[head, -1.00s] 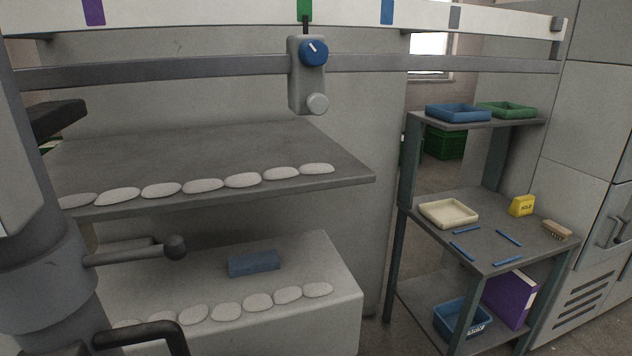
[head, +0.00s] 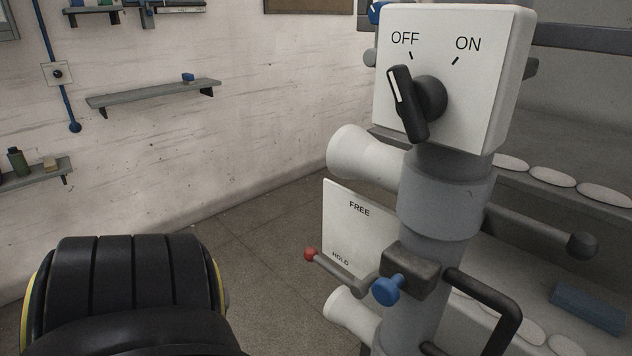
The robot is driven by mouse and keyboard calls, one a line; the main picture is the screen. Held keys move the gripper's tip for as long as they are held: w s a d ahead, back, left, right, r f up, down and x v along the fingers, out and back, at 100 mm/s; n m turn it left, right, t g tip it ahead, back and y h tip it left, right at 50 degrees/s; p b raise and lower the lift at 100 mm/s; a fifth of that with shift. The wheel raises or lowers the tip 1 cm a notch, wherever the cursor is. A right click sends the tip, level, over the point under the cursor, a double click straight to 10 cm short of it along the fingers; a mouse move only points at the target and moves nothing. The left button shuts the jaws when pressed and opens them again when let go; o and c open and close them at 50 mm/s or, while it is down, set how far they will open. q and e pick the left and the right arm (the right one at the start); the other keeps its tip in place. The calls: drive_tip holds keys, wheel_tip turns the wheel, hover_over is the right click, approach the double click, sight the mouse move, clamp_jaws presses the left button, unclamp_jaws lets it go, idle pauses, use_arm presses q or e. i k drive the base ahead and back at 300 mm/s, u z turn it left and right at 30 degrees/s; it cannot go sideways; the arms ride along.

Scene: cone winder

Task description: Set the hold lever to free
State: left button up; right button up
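The hold lever is a grey bar with a red ball end (head: 311,254), low on a grey column (head: 446,200) right of centre in the head view. It slants up and left from the dark clamp block (head: 410,272). A white plate (head: 338,228) behind it reads FREE at the top and HOLD near the bottom. The red ball is at about the height of the HOLD mark, left of it. A blue knob (head: 387,291) sits on the clamp block near the lever's root. Neither gripper shows in this view.
A white switch box (head: 485,85) marked OFF and ON tops the column, its black knob (head: 415,102) pointing toward OFF. White cones (head: 362,165) stick out left. A black bar handle (head: 492,300) and a ball-ended rod (head: 525,228) stick out right. Open floor (head: 262,240) lies left.

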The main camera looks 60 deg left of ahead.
sight(359, 288)
drive_tip(key=u, duration=1.9)
drive_tip(key=k, duration=0.3)
